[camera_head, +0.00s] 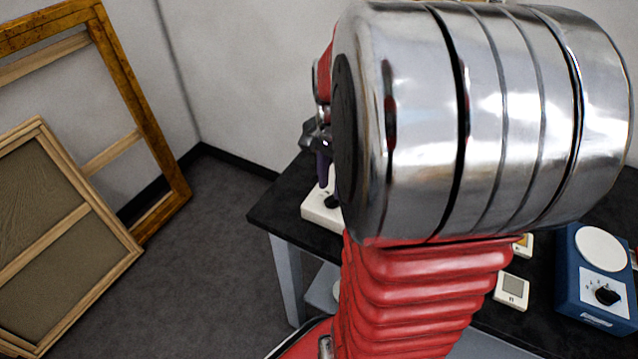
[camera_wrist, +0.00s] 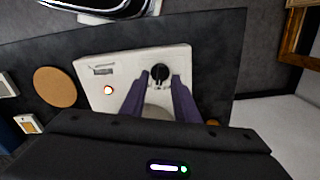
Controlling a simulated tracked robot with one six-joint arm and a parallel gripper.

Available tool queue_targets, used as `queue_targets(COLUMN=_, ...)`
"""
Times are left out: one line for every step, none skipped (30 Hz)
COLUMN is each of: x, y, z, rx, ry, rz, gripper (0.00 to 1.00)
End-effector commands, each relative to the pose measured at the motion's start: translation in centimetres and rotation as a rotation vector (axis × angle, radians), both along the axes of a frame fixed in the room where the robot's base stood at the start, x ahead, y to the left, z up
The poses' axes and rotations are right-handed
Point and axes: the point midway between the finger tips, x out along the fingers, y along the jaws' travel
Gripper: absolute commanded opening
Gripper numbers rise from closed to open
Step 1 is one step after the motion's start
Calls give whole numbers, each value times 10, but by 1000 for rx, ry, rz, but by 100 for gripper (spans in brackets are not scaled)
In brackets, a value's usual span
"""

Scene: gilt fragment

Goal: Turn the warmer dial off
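A white box-shaped unit (camera_wrist: 125,72) has a black dial (camera_wrist: 160,73), a lit reddish lamp (camera_wrist: 108,90) and a slot-like label. I take it as the warmer, though I cannot tell for certain. A round greyish part of it shows between my fingers. In the head view the unit (camera_head: 318,211) stands on the black table, mostly hidden by my arm, with its black dial (camera_head: 332,202) showing. My gripper (camera_wrist: 160,77) is open, its purple fingers on either side of the dial. I cannot tell whether they touch it. A finger also shows above the unit in the head view (camera_head: 322,170).
The black table (camera_head: 277,215) also holds a blue unit (camera_head: 590,310) with a white round plate and black knob, and a small white device (camera_head: 512,291). A round cork mat (camera_wrist: 55,87) lies beside the white unit. Wooden frames (camera_head: 150,140) lean at left; floor between is clear.

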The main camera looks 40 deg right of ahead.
Motion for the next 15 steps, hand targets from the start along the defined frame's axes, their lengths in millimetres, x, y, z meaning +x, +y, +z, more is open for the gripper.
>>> queue_targets(x=-1, y=1, z=-8, rx=2, ry=2, rz=0, gripper=28)
queue_targets(x=-1, y=1, z=-13, rx=3, ry=3, rz=0, gripper=28)
queue_targets(x=-1, y=1, z=-18, rx=3, ry=3, rz=0, gripper=28)
queue_targets(x=0, y=0, z=-21, rx=2, ry=2, rz=0, gripper=28)
queue_targets(x=0, y=0, z=-24, rx=2, ry=2, rz=0, gripper=28)
queue_targets(x=0, y=0, z=-27, rx=1, ry=2, rz=0, gripper=28)
queue_targets(x=0, y=0, z=-30, rx=1, ry=1, rz=0, gripper=28)
queue_targets(x=0, y=0, z=-32, rx=1, ry=1, rz=0, gripper=28)
queue_targets(x=0, y=0, z=-34, rx=1, ry=1, rz=0, gripper=28)
queue_targets(x=0, y=0, z=-35, rx=1, ry=1, rz=0, gripper=28)
queue_targets(x=0, y=0, z=-35, rx=1, ry=1, rz=0, gripper=28)
queue_targets(x=0, y=0, z=-36, rx=1, ry=1, rz=1, gripper=28)
queue_targets(x=0, y=0, z=-36, rx=1, ry=1, rz=1, gripper=28)
queue_targets(x=0, y=0, z=-36, rx=0, ry=1, rz=1, gripper=28)
queue_targets(x=0, y=0, z=-36, rx=0, ry=0, rz=1, gripper=28)
